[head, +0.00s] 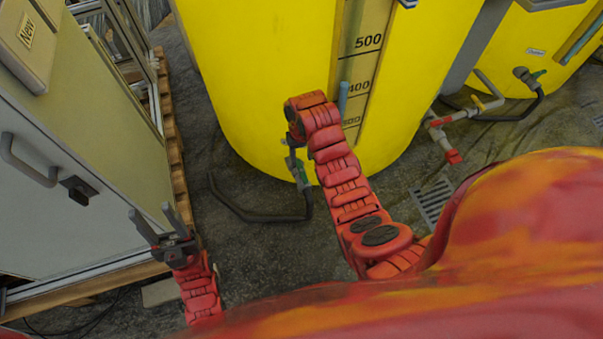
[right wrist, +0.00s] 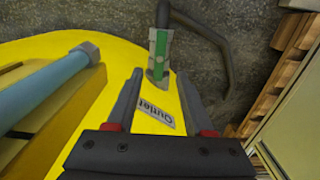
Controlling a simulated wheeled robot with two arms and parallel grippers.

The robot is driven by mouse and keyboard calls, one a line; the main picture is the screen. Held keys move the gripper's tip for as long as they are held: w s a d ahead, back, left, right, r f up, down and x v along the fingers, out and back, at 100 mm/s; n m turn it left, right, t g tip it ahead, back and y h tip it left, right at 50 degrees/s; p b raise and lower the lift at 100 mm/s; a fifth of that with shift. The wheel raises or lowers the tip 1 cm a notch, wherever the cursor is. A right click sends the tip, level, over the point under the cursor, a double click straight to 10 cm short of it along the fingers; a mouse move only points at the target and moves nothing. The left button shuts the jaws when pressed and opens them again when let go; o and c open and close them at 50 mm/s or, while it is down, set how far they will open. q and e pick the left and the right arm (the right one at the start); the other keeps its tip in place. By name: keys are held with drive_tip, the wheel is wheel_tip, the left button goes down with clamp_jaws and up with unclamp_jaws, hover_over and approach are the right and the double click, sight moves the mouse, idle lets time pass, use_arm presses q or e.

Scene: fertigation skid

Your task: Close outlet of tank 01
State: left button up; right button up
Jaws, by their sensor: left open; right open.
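A large yellow tank (head: 250,70) stands ahead of me; no tank number is readable. Its outlet valve (head: 298,167) is low on the front, with a green part and a black hose (head: 262,217) below. In the right wrist view, the valve's green part (right wrist: 160,46) lies beyond my fingertips, and an "Outlet" label (right wrist: 158,113) shows between the fingers. My right gripper (right wrist: 158,92) is open and empty, apart from the valve. In the head view its fingers are hidden behind the arm. My left gripper (head: 152,212) is open and empty beside the cabinet.
A grey-green cabinet (head: 75,150) stands at left on a wooden pallet (head: 172,130). A second yellow tank (head: 530,45) is at the right. A pipe with a red valve (head: 452,156) sticks out between the tanks. A floor grate (head: 432,203) lies at right. A blue tube (right wrist: 45,88) runs beside my right gripper.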

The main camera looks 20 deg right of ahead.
sight(302, 170)
wheel_tip(302, 170, down, 7)
drive_tip(key=shift+f+b, duration=0.1)
drive_tip(key=shift+b, duration=0.8)
clamp_jaws()
